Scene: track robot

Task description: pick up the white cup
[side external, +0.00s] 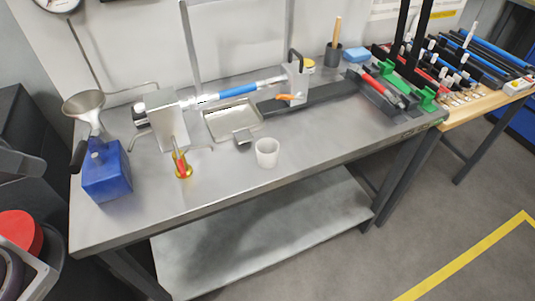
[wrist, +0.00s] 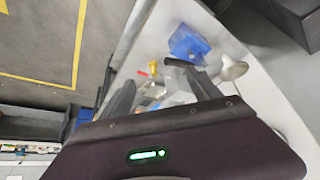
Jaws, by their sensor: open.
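The white cup (side external: 267,152) stands upright on the grey metal bench near its front edge, in the side external view. It is small and nothing touches it there. In the wrist view I cannot make it out clearly; pale shapes between the fingers are too small and blurred to name. My gripper (wrist: 160,80) is open, its two dark fingers spread apart over the bench. I see no object held between them. My gripper's fingers cannot be made out in the side external view, so their exact distance from the cup is unclear.
Left of the cup are a brass piece with a red top (side external: 182,166), a blue box (side external: 107,174) and a funnel (side external: 84,103). Behind it lie a shallow metal tray (side external: 210,128) and a blue-banded tube (side external: 238,90). Bare bench (side external: 320,141) lies right of the cup.

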